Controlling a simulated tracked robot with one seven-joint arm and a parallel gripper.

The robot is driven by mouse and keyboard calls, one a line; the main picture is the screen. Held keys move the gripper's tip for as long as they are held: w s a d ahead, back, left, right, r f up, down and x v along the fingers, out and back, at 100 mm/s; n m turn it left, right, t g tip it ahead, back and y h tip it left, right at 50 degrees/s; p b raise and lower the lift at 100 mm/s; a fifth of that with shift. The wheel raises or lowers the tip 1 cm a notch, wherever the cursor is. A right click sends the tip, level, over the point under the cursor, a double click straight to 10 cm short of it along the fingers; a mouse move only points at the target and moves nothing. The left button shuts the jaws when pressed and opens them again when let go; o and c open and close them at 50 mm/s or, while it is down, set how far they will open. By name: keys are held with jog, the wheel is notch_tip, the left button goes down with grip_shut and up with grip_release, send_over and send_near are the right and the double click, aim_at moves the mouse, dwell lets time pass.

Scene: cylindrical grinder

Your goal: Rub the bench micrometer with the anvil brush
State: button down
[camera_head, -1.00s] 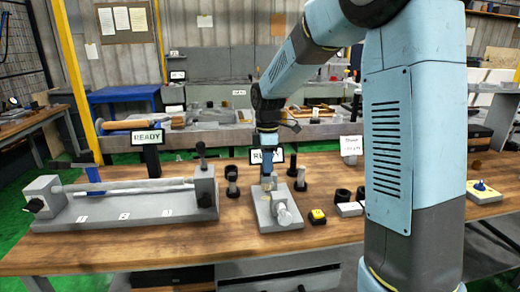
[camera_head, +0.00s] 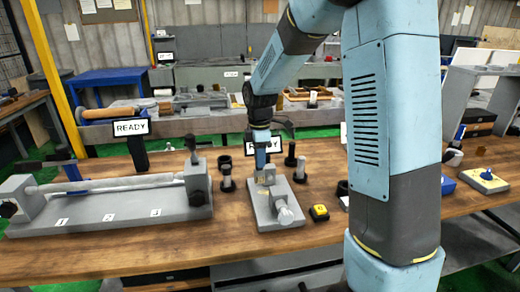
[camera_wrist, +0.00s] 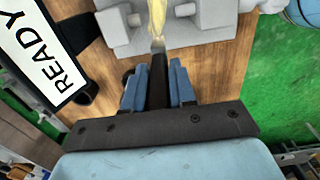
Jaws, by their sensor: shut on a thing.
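The bench micrometer (camera_head: 284,208), grey with a round drum, stands on its grey base plate on the wooden bench. In the wrist view its grey body (camera_wrist: 198,26) fills the top middle. My gripper (camera_wrist: 158,92) is shut on the dark handle of the anvil brush (camera_wrist: 159,70). The brush's pale yellow bristles (camera_wrist: 157,18) reach in among the micrometer's grey parts. They look close against it, but I cannot tell if they touch. In the head view my gripper (camera_head: 262,158) points down just above the back of the micrometer; the brush is hardly visible there.
A long grey fixture (camera_head: 110,205) with a bar lies at the left. A small yellow-topped block (camera_head: 319,212) sits just right. The front bench strip is clear.

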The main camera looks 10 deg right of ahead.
aim_at(259, 170)
notch_tip(259, 170, down, 5)
jog(key=shift+s+a, duration=0.1)
jog(key=shift+a, duration=0.05)
jog(key=shift+d+r, duration=0.15)
jog(key=shift+d, duration=4.3)
jog(key=shift+a, duration=4.45)
notch_tip(259, 170, up, 2)
jog(key=shift+r, duration=2.8)
